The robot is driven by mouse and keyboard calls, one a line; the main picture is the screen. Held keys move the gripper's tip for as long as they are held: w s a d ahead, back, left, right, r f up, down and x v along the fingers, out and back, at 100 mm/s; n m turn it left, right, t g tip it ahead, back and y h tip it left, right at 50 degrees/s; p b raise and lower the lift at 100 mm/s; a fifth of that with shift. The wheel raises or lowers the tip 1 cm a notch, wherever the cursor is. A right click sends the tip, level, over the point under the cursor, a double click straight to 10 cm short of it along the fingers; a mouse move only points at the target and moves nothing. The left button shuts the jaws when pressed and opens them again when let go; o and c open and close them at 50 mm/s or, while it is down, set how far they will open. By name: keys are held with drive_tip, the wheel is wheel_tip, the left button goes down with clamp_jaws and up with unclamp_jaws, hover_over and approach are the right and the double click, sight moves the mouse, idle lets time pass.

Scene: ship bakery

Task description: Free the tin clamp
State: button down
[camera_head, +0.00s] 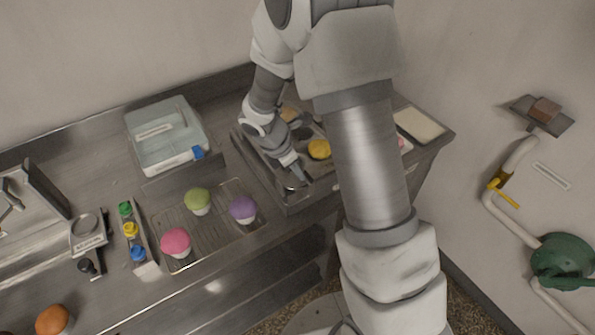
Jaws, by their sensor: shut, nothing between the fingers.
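My gripper (298,180) is shut and empty. It points down at the front part of a grey metal tin (292,203) on the counter, close to the tin's front rim. I cannot tell whether it touches the tin. A yellow-topped cake (319,149) sits in the tin, and an orange-brown one (289,114) shows at its back. I cannot clearly pick out the clamp; my gripper and arm cover part of the tin.
A wire rack (218,226) holds green (197,200), purple (243,209) and pink (176,242) cupcakes. A clear-lidded box (167,136) stands behind it. A pale tray (419,125) lies at the right end.

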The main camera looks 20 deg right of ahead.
drive_tip(key=shift+w+d+m+g, duration=0.2)
drive_tip(key=shift+w+m+g, duration=0.15)
drive_tip(key=shift+m, duration=0.65)
drive_tip(key=shift+w+d+m+g, duration=0.15)
drive_tip(key=shift+m+g, duration=0.15)
drive_tip(key=shift+m, duration=0.4)
drive_tip(key=shift+w+d+m+g, duration=0.15)
drive_tip(key=shift+m+g, duration=0.1)
drive_tip(key=shift+m, duration=0.45)
drive_tip(key=m, duration=0.2)
drive_tip(key=d+m+g, duration=0.1)
drive_tip(key=m+g, duration=0.1)
drive_tip(key=m, duration=0.1)
drive_tip(key=shift+w+d+m+y, duration=0.3)
drive_tip(key=shift+w, duration=0.1)
drive_tip(key=shift+s+d+m+g+y+b, duration=0.15)
drive_tip(key=shift+d+m+g+y, duration=0.25)
drive_tip(key=shift+m, duration=1.05)
drive_tip(key=shift+w+d+m+g+y+b, duration=0.1)
drive_tip(key=shift+d+m+g+y+b, duration=0.3)
drive_tip(key=shift+m, duration=1.05)
drive_tip(key=shift+s, duration=0.15)
drive_tip(key=shift+s+a, duration=0.25)
drive_tip(key=shift+s, duration=0.4)
drive_tip(key=shift+f, duration=0.1)
